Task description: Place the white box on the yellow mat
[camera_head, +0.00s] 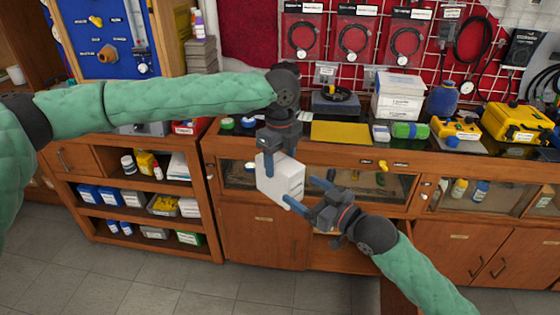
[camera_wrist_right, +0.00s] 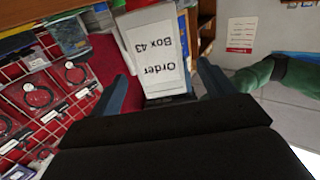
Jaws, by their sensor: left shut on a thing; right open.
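The white box (camera_head: 284,180) is held in the air in front of the counter. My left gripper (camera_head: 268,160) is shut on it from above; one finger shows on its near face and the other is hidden. My right gripper (camera_head: 302,192) is open at the box's lower right, its fingers on either side of it; I cannot tell whether they touch. In the right wrist view the box (camera_wrist_right: 152,50), labelled "Order Box 43" upside down, shows between the open fingers. The yellow mat (camera_head: 340,131) lies flat and bare on the counter, behind and right of the box.
A stack of white boxes (camera_head: 398,97) stands behind the mat to the right. A small light box (camera_head: 381,133) and a green item (camera_head: 410,130) lie right of the mat. Yellow cases (camera_head: 515,122) stand farther right. Green round items (camera_head: 228,123) are at the counter's left end.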

